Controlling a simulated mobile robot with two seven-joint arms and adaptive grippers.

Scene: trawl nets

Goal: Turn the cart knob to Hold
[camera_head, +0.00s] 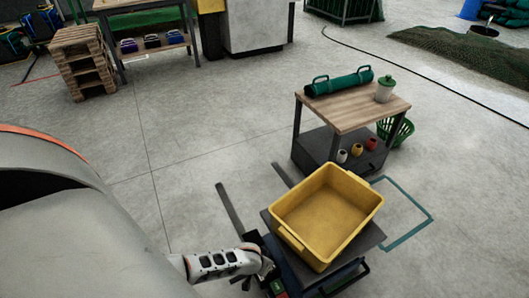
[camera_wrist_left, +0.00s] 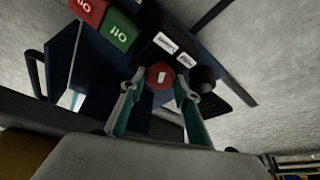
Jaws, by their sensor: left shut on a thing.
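The cart (camera_head: 370,238) stands at the bottom of the head view, with a grey top and dark blue body. In the left wrist view its knob (camera_wrist_left: 160,70) is round and red with a short white mark. My left gripper (camera_wrist_left: 159,84) is shut on the knob, one finger at each side. The gripper also shows in the head view (camera_head: 264,269) at the cart's left end, where the knob is hidden. Two white labels (camera_wrist_left: 175,49) sit above the knob, too small to read. My right gripper is not in view.
A yellow crate (camera_head: 292,242) sits on the cart. Red (camera_wrist_left: 88,10) and green (camera_wrist_left: 119,31) blocks with white marks sit near the knob, and a black cylinder (camera_wrist_left: 203,76) stands to its right. A wood-topped table (camera_head: 340,117) stands behind.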

